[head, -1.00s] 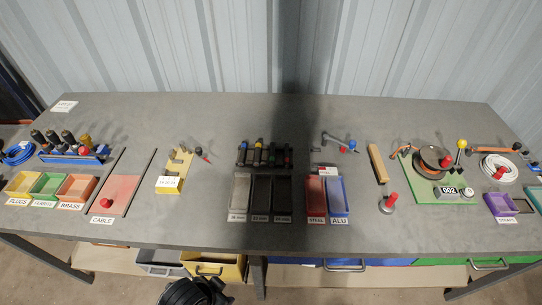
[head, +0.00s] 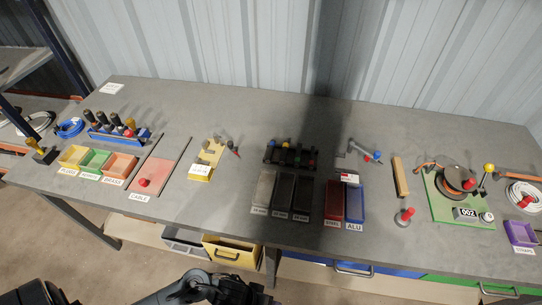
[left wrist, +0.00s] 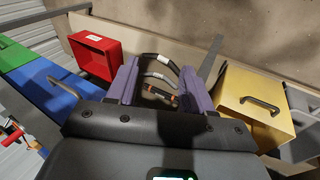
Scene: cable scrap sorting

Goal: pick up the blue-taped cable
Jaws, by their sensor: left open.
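My left gripper (left wrist: 160,69) is open in the left wrist view, with its two purple fingers apart. Between and beyond the fingers lie short cable pieces: a dark cable (left wrist: 158,58) with a pale tag, a thinner grey cable (left wrist: 162,77), and a dark cable with orange bands (left wrist: 160,94). I cannot make out blue tape on any of them, and the fingers hide parts of them. I cannot tell how far below the fingers they are. In the head view a dark arm part of mine shows at the bottom edge; no fingertips show there. My right gripper is not seen.
In the left wrist view a red box (left wrist: 94,57) lies left of the fingers and a yellow drawer (left wrist: 240,105) right. Blue drawers (left wrist: 45,85) are at the left.

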